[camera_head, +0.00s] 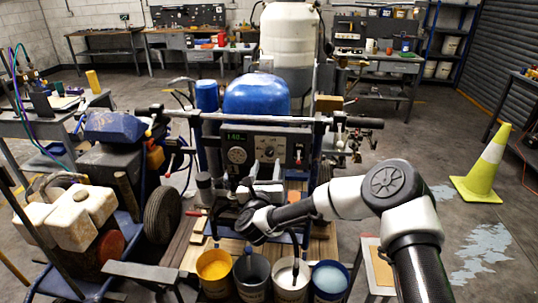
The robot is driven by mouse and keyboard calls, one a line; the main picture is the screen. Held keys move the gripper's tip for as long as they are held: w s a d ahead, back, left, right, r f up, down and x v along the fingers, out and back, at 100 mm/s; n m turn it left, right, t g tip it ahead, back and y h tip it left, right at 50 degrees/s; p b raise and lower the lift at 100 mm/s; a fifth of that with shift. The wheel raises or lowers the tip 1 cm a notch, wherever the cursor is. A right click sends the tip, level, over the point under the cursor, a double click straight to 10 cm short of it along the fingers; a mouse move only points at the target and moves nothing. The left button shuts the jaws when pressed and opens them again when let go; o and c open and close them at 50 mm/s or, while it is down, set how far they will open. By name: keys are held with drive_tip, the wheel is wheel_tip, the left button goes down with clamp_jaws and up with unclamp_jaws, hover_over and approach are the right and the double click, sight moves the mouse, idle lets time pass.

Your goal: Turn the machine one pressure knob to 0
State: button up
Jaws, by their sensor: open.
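The line striper machine stands in the middle, with a blue rounded cover (257,95) on top. The knob's exact setting is too small to read. I cannot tell whether a finger touches the panel. My gripper and arm hide the area below the panel.
Several paint buckets (290,281) stand in a row in front of the machine. A second machine with a wheel (162,214) and white tanks (78,214) is at the left.

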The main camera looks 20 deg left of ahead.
sight(269, 154)
drive_tip(key=x, duration=0.7)
drive_tip(key=c, duration=1.1)
drive_tip(key=shift+o, duration=0.2)
drive_tip(key=shift+f, duration=0.1)
